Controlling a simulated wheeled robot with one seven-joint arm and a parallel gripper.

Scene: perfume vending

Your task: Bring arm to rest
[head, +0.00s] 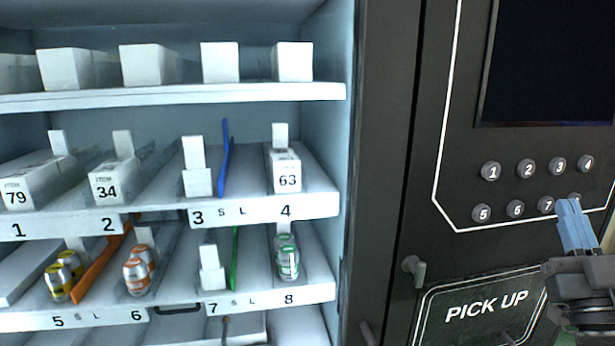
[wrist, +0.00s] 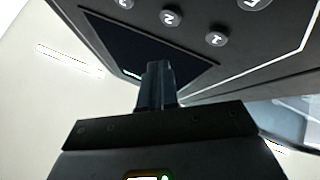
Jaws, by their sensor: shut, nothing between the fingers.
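My gripper (head: 574,222) is at the right edge of the head view, in front of the number buttons of a vending machine. Its blue fingers point up and are shut with nothing between them. They cover most of the button at the right end of the lower row. In the wrist view my gripper (wrist: 158,68) is also shut, with the dark screen (wrist: 140,55) and some round buttons (wrist: 172,17) beyond its fingertips. I cannot tell whether the fingers touch the panel.
The black panel (head: 460,150) carries buttons 1 to 4 above a lower row, under a dark screen (head: 545,65). A PICK UP flap (head: 480,308) is below. At left, lit shelves (head: 320,205) hold white boxes (head: 288,168) and cans (head: 287,258) in numbered slots.

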